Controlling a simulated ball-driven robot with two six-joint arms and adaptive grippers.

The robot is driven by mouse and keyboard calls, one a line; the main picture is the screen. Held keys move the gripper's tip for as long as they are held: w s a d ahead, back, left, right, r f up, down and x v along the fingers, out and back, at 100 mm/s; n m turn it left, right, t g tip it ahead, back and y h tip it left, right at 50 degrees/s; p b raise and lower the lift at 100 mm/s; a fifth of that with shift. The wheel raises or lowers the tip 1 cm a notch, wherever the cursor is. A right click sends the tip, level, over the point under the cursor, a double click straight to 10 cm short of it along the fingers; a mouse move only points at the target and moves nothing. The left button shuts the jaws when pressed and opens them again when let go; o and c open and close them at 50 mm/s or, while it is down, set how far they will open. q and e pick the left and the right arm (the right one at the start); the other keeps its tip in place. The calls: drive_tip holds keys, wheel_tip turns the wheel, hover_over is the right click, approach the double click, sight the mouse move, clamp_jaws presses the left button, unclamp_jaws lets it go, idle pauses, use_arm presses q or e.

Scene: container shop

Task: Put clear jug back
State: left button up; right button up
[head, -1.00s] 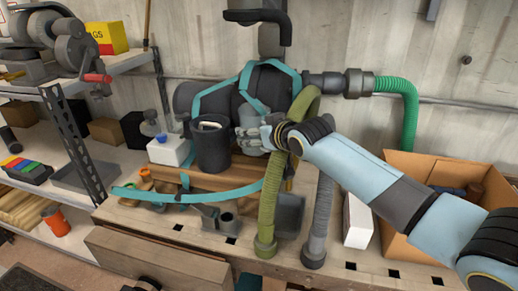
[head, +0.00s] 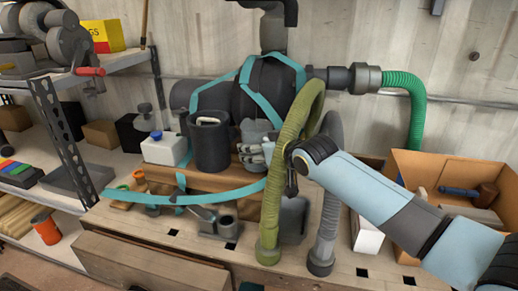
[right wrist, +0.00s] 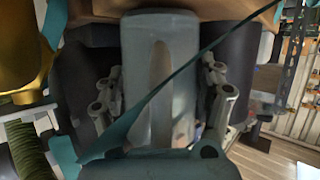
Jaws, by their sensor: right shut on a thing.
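The clear jug (head: 254,129) is a greyish translucent vessel behind the hanging hoses in the head view. It fills the middle of the right wrist view (right wrist: 160,75). My right gripper (head: 256,153) is shut on it, with a finger on each side of it in the wrist view. The jug is just right of a black pot (head: 209,146), above a wooden block (head: 243,185). The jug's base is hidden, so I cannot tell whether it touches the block. My left gripper is not in view.
An olive hose (head: 270,220) and a grey hose (head: 328,225) hang close to my right forearm. A teal strap (head: 215,198) crosses in front of the wooden block. A white jerrycan (head: 165,150) stands left of the pot. An open cardboard box (head: 408,170) is at the right.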

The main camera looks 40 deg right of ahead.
drive_tip(key=shift+f, duration=0.15)
drive_tip(key=o, duration=1.4)
drive_tip(key=shift+w+f, duration=0.1)
drive_tip(key=shift+c, duration=0.2)
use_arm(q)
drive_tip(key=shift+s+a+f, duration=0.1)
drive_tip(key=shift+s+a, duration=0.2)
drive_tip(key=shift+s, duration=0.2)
use_arm(e)
drive_tip(key=shift+r, duration=0.3)
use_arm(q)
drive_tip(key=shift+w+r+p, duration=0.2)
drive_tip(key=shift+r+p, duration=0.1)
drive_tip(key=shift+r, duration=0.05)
use_arm(e)
drive_tip(key=v, duration=1.2)
